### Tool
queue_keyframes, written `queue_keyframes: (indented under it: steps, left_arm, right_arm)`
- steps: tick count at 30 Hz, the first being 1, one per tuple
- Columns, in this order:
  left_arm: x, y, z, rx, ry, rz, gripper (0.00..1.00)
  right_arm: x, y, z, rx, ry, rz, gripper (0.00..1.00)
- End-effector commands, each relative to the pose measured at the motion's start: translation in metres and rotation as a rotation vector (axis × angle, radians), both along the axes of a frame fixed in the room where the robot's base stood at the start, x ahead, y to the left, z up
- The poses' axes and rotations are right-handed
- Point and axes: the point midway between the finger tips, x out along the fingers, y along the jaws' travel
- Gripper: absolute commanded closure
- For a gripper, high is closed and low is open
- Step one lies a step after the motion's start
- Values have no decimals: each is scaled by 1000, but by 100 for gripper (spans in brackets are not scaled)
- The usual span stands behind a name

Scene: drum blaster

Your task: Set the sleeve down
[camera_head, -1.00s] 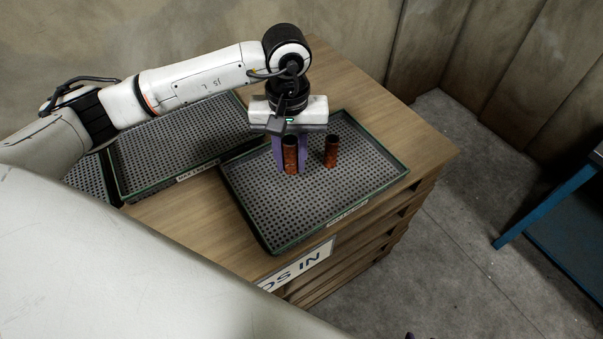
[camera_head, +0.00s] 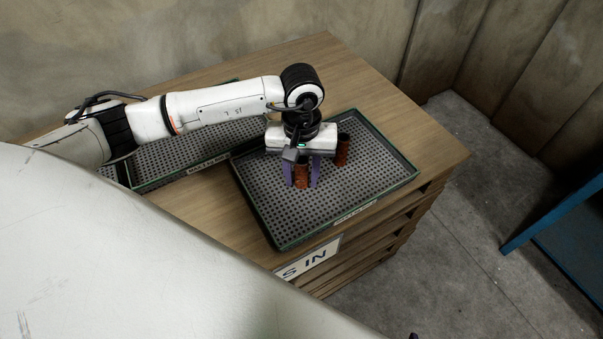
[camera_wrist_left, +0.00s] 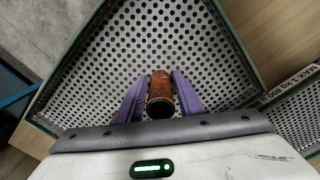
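A rust-brown sleeve (camera_head: 302,173) stands upright on the perforated tray (camera_head: 270,226). In the left wrist view the sleeve (camera_wrist_left: 160,88) shows its dark open end toward the camera. My left gripper (camera_head: 302,178) points down over the tray with one purple finger on either side of the sleeve. In the left wrist view the fingers of the gripper (camera_wrist_left: 159,92) appear open, with narrow gaps beside the sleeve. A second brown sleeve (camera_head: 343,150) stands behind and right of the gripper.
The tray has a raised dark green rim and lies on a wooden stand (camera_head: 375,85). Another perforated tray (camera_head: 165,162) lies to the left, partly hidden by my arm. A blue table (camera_head: 565,225) stands at the right. The tray's right part is clear.

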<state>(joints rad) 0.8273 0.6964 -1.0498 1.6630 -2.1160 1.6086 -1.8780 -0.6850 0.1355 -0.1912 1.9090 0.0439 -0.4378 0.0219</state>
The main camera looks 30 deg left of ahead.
Motion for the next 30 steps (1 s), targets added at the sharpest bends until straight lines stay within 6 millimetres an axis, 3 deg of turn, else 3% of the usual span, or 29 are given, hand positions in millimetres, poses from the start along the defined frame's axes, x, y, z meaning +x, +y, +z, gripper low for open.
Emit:
queue_keyframes:
  steps: [14, 30]
  left_arm:
    - [1, 0, 9, 0, -2, 0, 57]
    - [1, 0, 111, 0, -4, 0, 57]
  right_arm:
    - [1, 0, 6, 0, -2, 0, 69]
    - [0, 0, -6, 0, -1, 0, 69]
